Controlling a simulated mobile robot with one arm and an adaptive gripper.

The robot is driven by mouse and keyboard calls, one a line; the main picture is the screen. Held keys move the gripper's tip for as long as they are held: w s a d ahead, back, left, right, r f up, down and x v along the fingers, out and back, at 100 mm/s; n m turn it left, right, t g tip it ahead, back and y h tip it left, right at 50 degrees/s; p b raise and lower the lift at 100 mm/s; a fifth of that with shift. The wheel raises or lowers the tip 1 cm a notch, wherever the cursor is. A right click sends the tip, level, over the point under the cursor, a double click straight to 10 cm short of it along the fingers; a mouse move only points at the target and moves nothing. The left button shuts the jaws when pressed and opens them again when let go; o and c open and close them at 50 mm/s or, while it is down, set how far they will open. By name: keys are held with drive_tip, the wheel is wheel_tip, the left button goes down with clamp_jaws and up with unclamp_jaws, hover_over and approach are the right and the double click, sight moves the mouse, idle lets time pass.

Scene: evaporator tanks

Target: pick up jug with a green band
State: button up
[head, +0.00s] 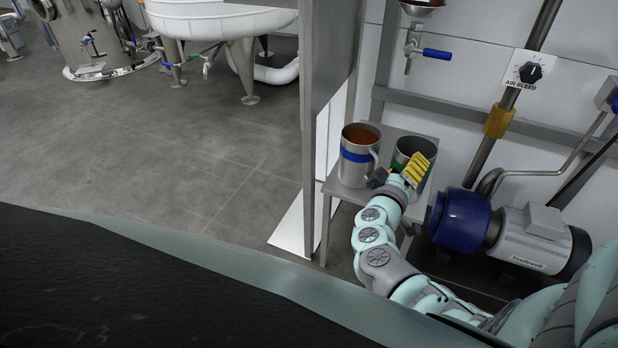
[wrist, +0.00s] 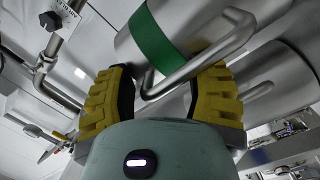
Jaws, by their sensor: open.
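The jug with a green band (head: 410,145) stands on a small grey table. My gripper partly hides it in the head view. In the wrist view, the metal jug's green band (wrist: 153,38) is near the top, and its bent handle (wrist: 200,65) reaches down between my fingers. My gripper (head: 415,170) has yellow fingers and is at the near side of this jug. The wrist view shows the gripper (wrist: 163,88) open, with a finger on each side of the handle. I cannot tell whether either finger touches it.
A jug with a blue band (head: 356,156), holding brown liquid, stands left of the green-banded jug on the table (head: 338,187). A steel panel (head: 322,100) rises at the table's left. A blue-and-grey pump motor (head: 530,238) is at the right. A tap (head: 428,53) is above.

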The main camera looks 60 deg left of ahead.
clamp_jaws()
